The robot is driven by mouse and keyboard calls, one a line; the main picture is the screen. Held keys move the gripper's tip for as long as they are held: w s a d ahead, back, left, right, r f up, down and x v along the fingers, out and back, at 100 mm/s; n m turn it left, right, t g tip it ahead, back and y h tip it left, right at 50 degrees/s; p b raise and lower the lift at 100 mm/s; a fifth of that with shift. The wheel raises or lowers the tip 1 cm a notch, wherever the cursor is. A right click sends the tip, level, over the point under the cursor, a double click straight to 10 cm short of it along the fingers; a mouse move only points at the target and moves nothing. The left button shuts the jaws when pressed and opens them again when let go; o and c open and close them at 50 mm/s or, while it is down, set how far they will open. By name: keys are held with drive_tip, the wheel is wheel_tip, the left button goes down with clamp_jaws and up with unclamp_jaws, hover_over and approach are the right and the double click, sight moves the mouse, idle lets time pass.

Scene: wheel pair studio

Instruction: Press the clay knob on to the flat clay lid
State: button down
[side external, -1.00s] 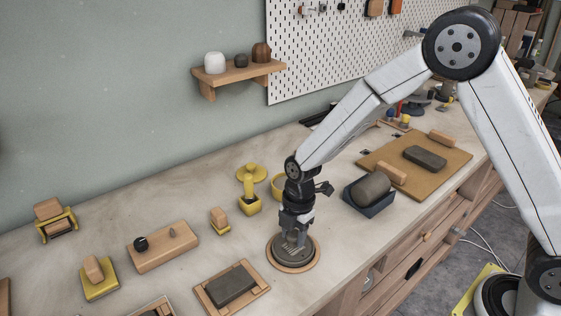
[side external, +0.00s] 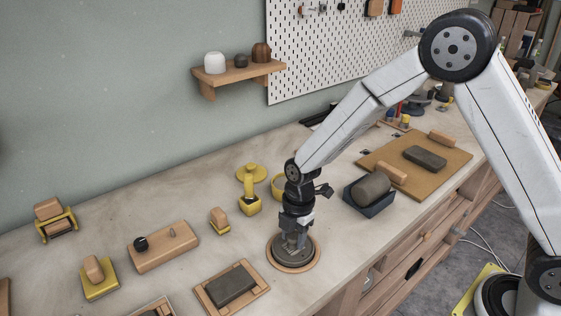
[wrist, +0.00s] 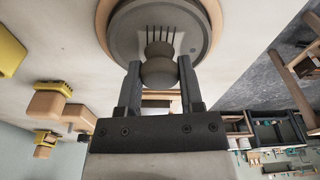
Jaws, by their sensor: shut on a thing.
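The flat clay lid (wrist: 125,38) is a dark grey disc on a round wooden board. In the side view the lid (side external: 279,253) lies near the bench's front edge, below my gripper (side external: 293,243). Several dark score lines show on the lid's middle in the wrist view. The clay knob (wrist: 159,73) is grey-brown and rounded, and sits between the two fingers of my gripper (wrist: 158,84), which is shut on it. The knob is over the lid, close to the score lines. I cannot tell whether it touches the lid. In the side view the fingers mostly hide the knob.
A wooden frame with a dark slab (side external: 231,287) lies left of the lid. A blue cradle (side external: 368,206) with a clay cylinder stands to the right. A yellow holder (side external: 250,205) stands behind. Bare bench lies between them.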

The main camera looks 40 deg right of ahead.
drive_tip(key=shift+f, duration=0.35)
idle(1.1)
drive_tip(key=shift+r, duration=0.1)
idle(0.4)
drive_tip(key=shift+c, duration=0.7)
unclamp_jaws()
drive_tip(key=shift+r, duration=0.2)
drive_tip(key=shift+w+d+r, duration=0.1)
drive_tip(key=shift+d+r, duration=0.05)
drive_tip(key=shift+r, duration=1.1)
drive_tip(key=shift+s+d+r, duration=0.1)
drive_tip(key=shift+d+r, duration=0.1)
drive_tip(key=shift+r, duration=1)
drive_tip(key=shift+w+d+r, duration=0.1)
drive_tip(key=shift+d+r, duration=0.05)
drive_tip(key=shift+r, duration=1.1)
